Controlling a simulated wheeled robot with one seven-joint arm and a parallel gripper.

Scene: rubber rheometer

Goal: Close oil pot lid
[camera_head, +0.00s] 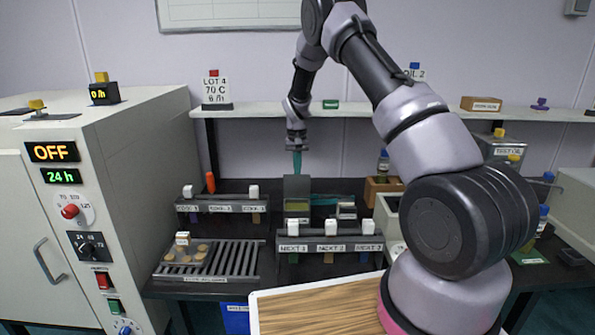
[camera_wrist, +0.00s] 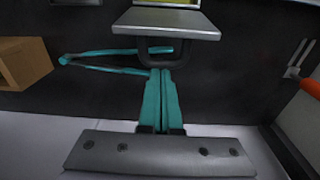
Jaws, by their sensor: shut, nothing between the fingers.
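The oil pot (camera_head: 297,209) stands on the dark bench, with greenish-yellow oil visible inside. Its grey lid (camera_head: 297,186) stands upright and open at the back of the pot. In the wrist view the lid (camera_wrist: 166,23) shows as a grey plate, with a dark loop handle (camera_wrist: 145,52) on its near side and a sliver of yellow-green oil beyond. My gripper (camera_head: 297,166) is above the lid, pointing down. Its teal fingers (camera_wrist: 162,72) are shut and empty, with tips close to the handle; I cannot tell whether they touch it.
Teal tongs (camera_wrist: 105,52) lie beside the lid. A wooden box (camera_head: 380,191) stands to the right of the pot. A shelf (camera_head: 262,109) runs behind my gripper.

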